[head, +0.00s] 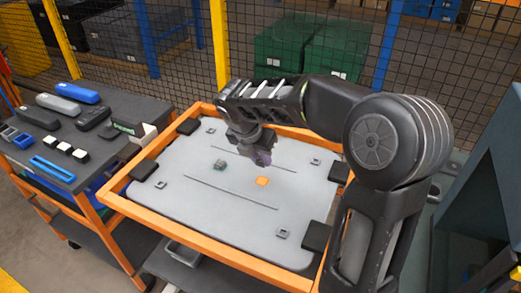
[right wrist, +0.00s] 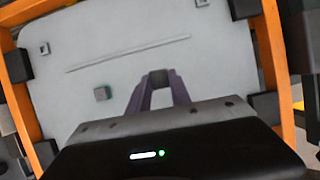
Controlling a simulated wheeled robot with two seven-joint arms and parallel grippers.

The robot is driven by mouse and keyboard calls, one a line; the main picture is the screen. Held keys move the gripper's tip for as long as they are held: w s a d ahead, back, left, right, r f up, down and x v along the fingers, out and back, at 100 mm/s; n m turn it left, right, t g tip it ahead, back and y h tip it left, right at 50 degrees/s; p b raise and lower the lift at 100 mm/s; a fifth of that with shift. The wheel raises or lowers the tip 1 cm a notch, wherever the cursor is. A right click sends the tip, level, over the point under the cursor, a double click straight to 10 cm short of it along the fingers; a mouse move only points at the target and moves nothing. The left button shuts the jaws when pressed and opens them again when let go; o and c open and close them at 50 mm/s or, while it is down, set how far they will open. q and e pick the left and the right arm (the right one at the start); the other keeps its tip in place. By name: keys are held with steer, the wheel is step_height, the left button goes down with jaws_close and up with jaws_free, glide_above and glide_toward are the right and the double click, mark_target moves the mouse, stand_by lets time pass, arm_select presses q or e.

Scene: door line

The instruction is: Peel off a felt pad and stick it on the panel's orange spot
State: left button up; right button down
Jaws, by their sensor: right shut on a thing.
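My right gripper (head: 262,155) is over the panel, just above and behind the orange spot in the head view. In the right wrist view its purple fingers (right wrist: 158,82) are shut on a small dark grey piece (right wrist: 158,75), which looks like a felt pad. In the head view the pad is hard to make out. The orange spot does not show in the right wrist view. My left gripper is not in view.
A small grey block (head: 219,165) sits on the panel left of the gripper. Black corner blocks (head: 144,170) hold the panel. A mesh fence stands behind.

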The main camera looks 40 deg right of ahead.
mark_target(262, 180)
step_height(262, 180, down, 6)
steer(key=b, duration=0.5)
steer(key=shift+r, duration=0.1)
steer(key=shift+s, duration=0.1)
stand_by(0.8)
steer(key=shift+f+b, duration=0.4)
steer(key=shift+f, duration=0.2)
stand_by(1.4)
steer(key=c, duration=1.1)
jaws_free()
steer(key=shift+r, duration=0.1)
